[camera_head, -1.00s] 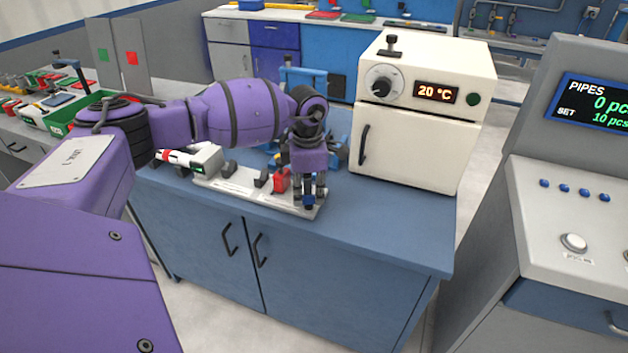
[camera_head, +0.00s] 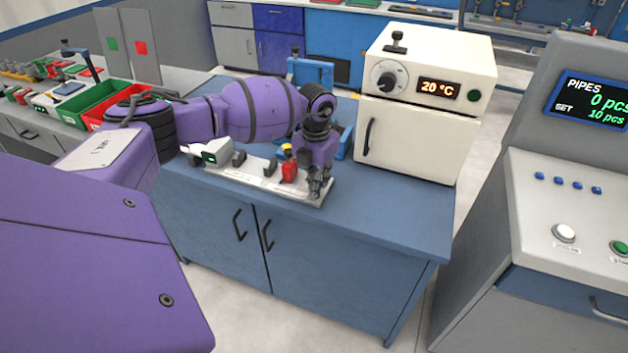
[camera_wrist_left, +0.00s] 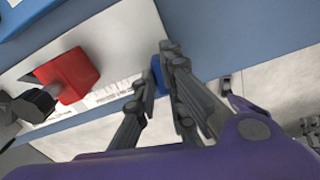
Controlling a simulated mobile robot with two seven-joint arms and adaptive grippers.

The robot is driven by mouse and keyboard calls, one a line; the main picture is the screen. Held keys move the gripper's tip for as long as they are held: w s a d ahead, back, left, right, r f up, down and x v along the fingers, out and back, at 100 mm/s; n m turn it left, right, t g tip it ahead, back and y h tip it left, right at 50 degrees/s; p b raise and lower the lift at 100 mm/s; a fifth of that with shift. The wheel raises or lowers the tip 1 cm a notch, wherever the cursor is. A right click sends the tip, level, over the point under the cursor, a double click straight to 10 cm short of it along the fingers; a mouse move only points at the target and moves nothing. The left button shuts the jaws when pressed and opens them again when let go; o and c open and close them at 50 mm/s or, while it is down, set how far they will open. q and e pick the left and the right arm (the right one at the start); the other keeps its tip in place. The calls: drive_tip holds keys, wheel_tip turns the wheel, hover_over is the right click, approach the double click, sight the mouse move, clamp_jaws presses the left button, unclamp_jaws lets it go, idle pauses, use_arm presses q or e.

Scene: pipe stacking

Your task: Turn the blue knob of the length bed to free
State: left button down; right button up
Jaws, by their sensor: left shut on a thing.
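The length bed (camera_head: 245,181) is a long white plate with dark supports and a red block, lying along the front of the blue bench. My left gripper (camera_head: 318,188) reaches down over the right end of the bed, to the right of the red block (camera_head: 289,171). In the left wrist view the blue knob (camera_wrist_left: 157,70) shows partly between the fingers of my gripper (camera_wrist_left: 158,75), which are closed on it. The fingers hide most of the knob, and in the head view it cannot be made out. The red block also shows in the wrist view (camera_wrist_left: 68,76).
A cream oven (camera_head: 415,140) reading 20 °C stands at the bench's right rear. A blue frame (camera_head: 312,72) stands behind my arm. Green and red bins (camera_head: 105,98) are at the left. A control console (camera_head: 560,200) stands at the right. The bench front right is clear.

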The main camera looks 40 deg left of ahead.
use_arm(q)
drive_tip(key=shift+r+n+p, duration=0.1)
drive_tip(key=shift+n+p, duration=0.25)
drive_tip(key=shift+n, duration=0.65)
drive_tip(key=c, duration=1.8)
unclamp_jaws()
wheel_tip(320, 180, up, 12)
drive_tip(key=shift+f, duration=0.1)
